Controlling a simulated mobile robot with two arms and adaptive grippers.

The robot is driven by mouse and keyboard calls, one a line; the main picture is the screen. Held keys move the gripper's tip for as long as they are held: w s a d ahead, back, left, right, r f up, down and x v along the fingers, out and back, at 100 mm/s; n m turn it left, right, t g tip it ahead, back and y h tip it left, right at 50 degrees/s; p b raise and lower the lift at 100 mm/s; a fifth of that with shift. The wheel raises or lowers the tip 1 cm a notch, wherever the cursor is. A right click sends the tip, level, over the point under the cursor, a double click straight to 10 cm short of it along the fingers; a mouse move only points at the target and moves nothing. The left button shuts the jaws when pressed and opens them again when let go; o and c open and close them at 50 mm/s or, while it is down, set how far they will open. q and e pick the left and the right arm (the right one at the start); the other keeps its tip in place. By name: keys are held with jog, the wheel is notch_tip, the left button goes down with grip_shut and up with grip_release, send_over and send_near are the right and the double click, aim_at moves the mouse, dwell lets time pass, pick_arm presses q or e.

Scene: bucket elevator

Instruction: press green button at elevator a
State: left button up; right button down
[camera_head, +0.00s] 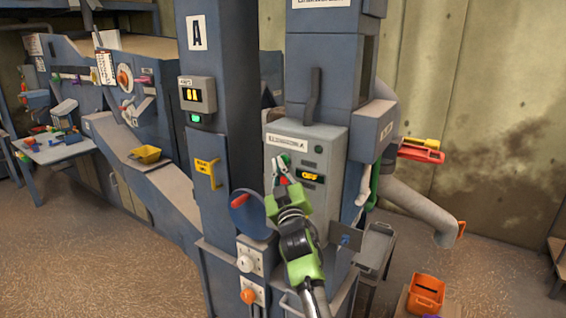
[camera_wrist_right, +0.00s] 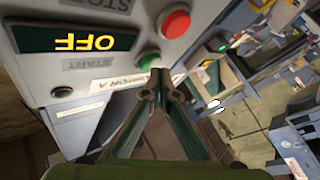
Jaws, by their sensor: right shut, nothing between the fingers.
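The control box (camera_head: 333,150) labelled for elevator A stands on the blue column; its display reads OFF (camera_head: 311,177). The green button (camera_head: 286,159) is at the box's upper left. The red button (camera_head: 283,181) is below it, partly behind my gripper. My right gripper (camera_head: 281,168) is shut and empty, its tips at the buttons. In the right wrist view, where the panel appears upside down, the shut tips (camera_wrist_right: 160,82) are right by the green button (camera_wrist_right: 149,61); I cannot tell whether they touch. The red button (camera_wrist_right: 176,24) is beyond it. My left gripper is out of view.
A blue hand wheel (camera_head: 248,215) with a red handle sits left of my right arm. A yellow bracket (camera_head: 207,172) and a small lit display box (camera_head: 197,95) are on the column marked A. An orange bin (camera_head: 426,294) stands lower right. Straw-covered floor is open at left.

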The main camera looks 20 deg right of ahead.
jog(key=shift+w+d, duration=0.25)
jog(key=shift+d, duration=0.15)
dwell(0.8)
dwell(0.4)
jog(key=shift+s+a, duration=0.55)
jog(key=shift+a, duration=0.15)
